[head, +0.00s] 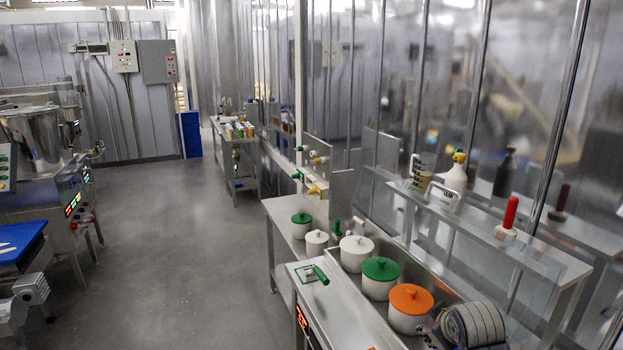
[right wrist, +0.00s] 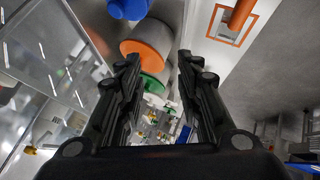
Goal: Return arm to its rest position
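My right gripper (right wrist: 159,60) is open in the right wrist view, with its two black fingers apart and nothing between them. Beyond the fingers are a pot with an orange lid (right wrist: 148,48) and one with a green lid (right wrist: 152,86). In the head view my right arm shows at the bottom right, beside the orange-lidded pot (head: 410,307); its fingers cannot be made out there. My left arm and left gripper are not in view.
Green-lidded (head: 380,279) and white-lidded (head: 356,252) pots stand on the steel counter at right. A glass-fronted shelf (head: 520,252) holds bottles and a red-handled tool (head: 510,214). A green-handled tool (head: 320,274) lies nearby. The grey floor (head: 190,240) is clear.

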